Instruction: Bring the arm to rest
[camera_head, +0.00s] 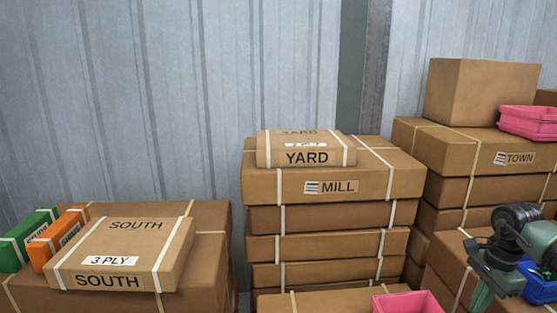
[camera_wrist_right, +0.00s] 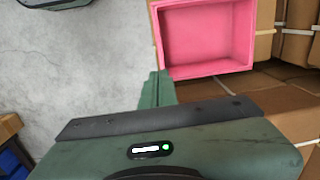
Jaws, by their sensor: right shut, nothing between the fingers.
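My right arm (camera_head: 505,250) enters at the right edge of the head view, dark green and black. Its right gripper (camera_head: 481,292) points downward there. In the right wrist view the gripper's green fingers (camera_wrist_right: 157,90) are together, with nothing between them, beside the near left corner of an empty pink bin (camera_wrist_right: 207,38). I cannot tell whether they touch the bin. My left gripper is not in view.
A pink bin (camera_head: 408,303) shows at the bottom of the head view. Stacked cartons marked MILL (camera_head: 335,187) and TOWN (camera_head: 515,158) stand behind. A SOUTH carton (camera_head: 125,252) lies at left. A blue bin (camera_head: 540,288) is beside my arm.

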